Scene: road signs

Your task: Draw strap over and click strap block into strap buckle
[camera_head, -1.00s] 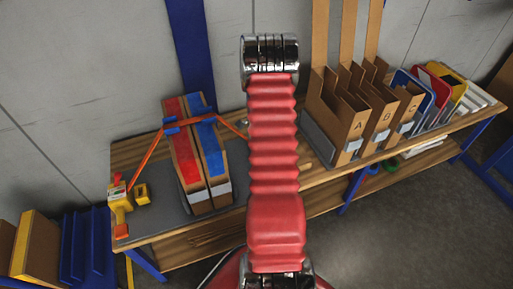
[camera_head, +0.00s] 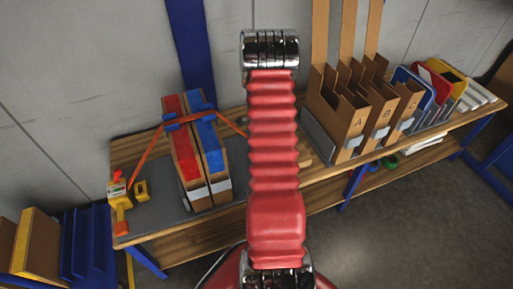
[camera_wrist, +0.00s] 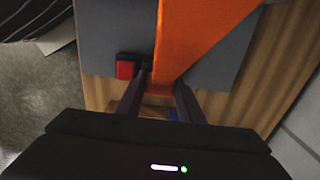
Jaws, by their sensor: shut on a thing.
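An orange strap (camera_head: 148,152) runs from the bench's left side, up over two cardboard boxes and down to the right until my arm hides it. In the wrist view the wide orange strap (camera_wrist: 190,35) comes down between the fingers of my gripper (camera_wrist: 160,98). My gripper is shut on the strap's end; the strap block there is mostly hidden by the fingers. A black piece with a red face (camera_wrist: 125,69), apparently the strap buckle, lies on the grey mat just left of the fingertips. I cannot tell whether it touches the block. My gripper is hidden in the head view.
The red-marked box (camera_head: 182,155) and blue-marked box (camera_head: 211,150) stand side by side on the wooden bench (camera_head: 180,241). A yellow device (camera_head: 117,187) and small yellow block (camera_head: 141,191) lie left. Lettered cardboard holders (camera_head: 355,125) stand right.

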